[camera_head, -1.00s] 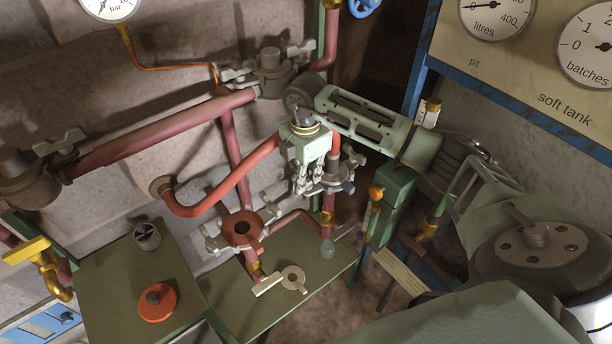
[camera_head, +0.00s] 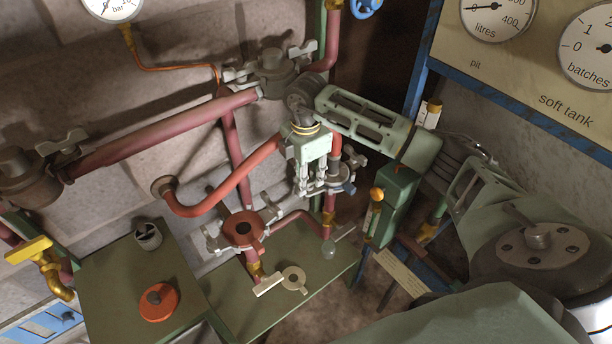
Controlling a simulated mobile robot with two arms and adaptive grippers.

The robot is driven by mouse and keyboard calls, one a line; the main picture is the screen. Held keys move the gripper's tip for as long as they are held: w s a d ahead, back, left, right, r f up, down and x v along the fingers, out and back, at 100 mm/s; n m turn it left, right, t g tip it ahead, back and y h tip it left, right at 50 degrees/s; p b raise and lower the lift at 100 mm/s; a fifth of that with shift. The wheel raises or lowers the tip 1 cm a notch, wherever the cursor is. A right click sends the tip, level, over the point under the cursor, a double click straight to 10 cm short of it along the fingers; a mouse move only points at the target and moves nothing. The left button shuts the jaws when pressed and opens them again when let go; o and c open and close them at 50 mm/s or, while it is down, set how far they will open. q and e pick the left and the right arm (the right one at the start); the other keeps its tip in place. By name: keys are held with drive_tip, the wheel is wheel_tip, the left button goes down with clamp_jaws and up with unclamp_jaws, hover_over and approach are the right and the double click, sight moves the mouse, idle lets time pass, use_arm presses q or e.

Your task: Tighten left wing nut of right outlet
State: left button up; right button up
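My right gripper (camera_head: 310,187) points down from its arm at the middle of the head view, in front of the right outlet. The right outlet is a grey clamped joint (camera_head: 341,182) on a red pipe, with a wing nut (camera_head: 356,161) showing on its right side. The gripper's fingers cover the left side of this joint, so its left wing nut is hidden or cannot be told from the fingers. Whether the fingers grip anything is too small to tell. My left gripper is not in view.
Left of the gripper, a curved red pipe (camera_head: 228,183) runs close by. A round red flange (camera_head: 243,229) lies lower left. A green bench (camera_head: 240,307) below holds a pale ring-shaped part (camera_head: 293,279). A green post (camera_head: 397,205) stands to the right.

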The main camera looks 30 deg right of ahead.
wheel_tip(320, 180, up, 12)
idle(0.7)
